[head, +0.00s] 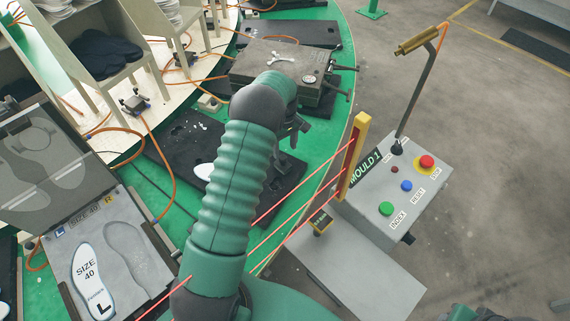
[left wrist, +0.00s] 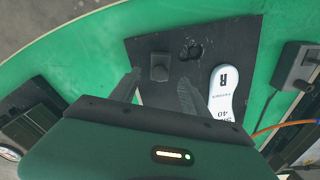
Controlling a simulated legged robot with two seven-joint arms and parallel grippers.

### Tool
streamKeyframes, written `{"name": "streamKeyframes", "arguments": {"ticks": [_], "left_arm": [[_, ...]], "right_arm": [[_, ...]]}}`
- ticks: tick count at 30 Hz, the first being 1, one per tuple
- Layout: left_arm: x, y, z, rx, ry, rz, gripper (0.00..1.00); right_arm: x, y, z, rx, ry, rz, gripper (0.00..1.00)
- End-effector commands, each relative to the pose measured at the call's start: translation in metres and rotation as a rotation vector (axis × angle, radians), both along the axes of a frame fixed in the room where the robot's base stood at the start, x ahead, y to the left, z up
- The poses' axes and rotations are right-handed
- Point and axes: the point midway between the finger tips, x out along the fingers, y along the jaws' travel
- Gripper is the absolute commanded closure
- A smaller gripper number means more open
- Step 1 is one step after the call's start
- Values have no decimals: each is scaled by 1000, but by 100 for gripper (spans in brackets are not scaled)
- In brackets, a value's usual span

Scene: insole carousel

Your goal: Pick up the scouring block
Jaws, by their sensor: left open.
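The scouring block appears to be the small dark block (left wrist: 159,66) on a black mat (left wrist: 240,40) in the left wrist view. It lies just beyond and between the fingertips of my left gripper (left wrist: 159,76), which is open and empty. Whether the fingers reach down beside the block I cannot tell. In the head view my left gripper (head: 295,132) hangs over the far right part of the black mat (head: 172,148), and my arm hides the block there. My right gripper is not in view.
A white insole marked R (left wrist: 222,92) lies on the mat right of the fingers. In the head view a grey mould (head: 275,65) stands beyond my gripper. A yellow post (head: 353,155) with red beams and a button console (head: 400,190) stand to the right.

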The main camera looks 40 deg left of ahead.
Motion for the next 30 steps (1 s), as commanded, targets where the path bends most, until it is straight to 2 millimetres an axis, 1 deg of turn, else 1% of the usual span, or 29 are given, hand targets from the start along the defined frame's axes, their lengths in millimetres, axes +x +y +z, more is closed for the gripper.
{"name": "streamKeyframes", "arguments": {"ticks": [1, 5, 8, 12, 13, 16, 21, 30], "left_arm": [[0, 0, -8, -1, 1, 0, 46], [0, 0, -20, 0, -2, -1, 46], [-1, 3, -34, -1, 0, 0, 46], [0, 5, -61, -1, 1, -2, 46], [1, 6, -64, 1, -1, -2, 46], [1, 5, -71, 1, -2, -2, 46], [1, 5, -71, 1, -2, -2, 46], [1, 6, -71, 1, -2, -2, 85]], "right_arm": [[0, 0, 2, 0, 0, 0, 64], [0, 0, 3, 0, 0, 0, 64], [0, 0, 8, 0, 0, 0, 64], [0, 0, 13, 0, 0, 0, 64], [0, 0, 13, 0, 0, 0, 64], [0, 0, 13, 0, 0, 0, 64], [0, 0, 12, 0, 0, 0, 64], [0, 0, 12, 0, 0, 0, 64]]}}
